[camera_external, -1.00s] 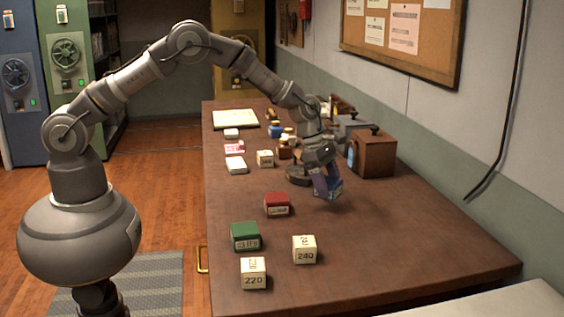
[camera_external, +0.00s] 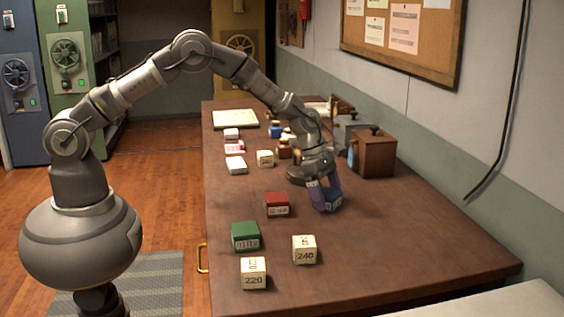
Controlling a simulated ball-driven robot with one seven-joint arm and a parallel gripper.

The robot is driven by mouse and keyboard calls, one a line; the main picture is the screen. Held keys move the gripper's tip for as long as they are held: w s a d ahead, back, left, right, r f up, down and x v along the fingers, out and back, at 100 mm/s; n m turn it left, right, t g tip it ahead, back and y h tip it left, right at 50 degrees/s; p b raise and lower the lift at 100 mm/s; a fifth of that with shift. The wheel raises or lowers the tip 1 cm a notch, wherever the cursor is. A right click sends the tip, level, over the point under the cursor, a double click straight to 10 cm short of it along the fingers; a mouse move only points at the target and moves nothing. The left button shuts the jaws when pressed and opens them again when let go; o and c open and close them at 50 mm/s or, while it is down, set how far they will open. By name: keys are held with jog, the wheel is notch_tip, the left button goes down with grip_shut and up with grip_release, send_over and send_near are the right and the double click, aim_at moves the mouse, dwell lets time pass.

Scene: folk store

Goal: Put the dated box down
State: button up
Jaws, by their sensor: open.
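A blue box (camera_external: 328,201) is at the tabletop, right of the red box. It looks slightly tilted, and its upper part is hidden by my gripper. My gripper (camera_external: 322,186) is open and points down, with its fingers around or right beside the box; I cannot tell whether they touch it. A red box (camera_external: 277,204) and a green box (camera_external: 245,236) with white labels stand on the table (camera_external: 400,250) to the left and nearer. The date on the blue box is too small to read.
White number blocks stand in front: one marked 220 (camera_external: 253,273) and one marked 240 (camera_external: 304,249). A brown wooden box (camera_external: 372,153) stands behind on the right. Several small blocks and an open book (camera_external: 235,119) lie further back. The right front of the table is clear.

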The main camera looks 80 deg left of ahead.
jog(key=p+v, duration=0.3)
jog(key=v, duration=0.9)
jog(key=shift+r, duration=0.1)
jog(key=s+r+m+t+y, duration=0.25)
jog(key=r+m+t, duration=0.75)
jog(key=r, duration=2.4)
jog(key=s+r+m+t, duration=0.1)
jog(key=s+r+m, duration=0.7)
jog(key=r, duration=0.4)
jog(key=s+r+m+t, duration=0.1)
jog(key=s+r+m, duration=0.8)
jog(key=r, duration=0.4)
jog(key=shift+s+y, duration=0.35)
jog(key=shift+s, duration=0.25)
jog(key=shift+d+f, duration=0.1)
jog(key=shift+f, duration=0.05)
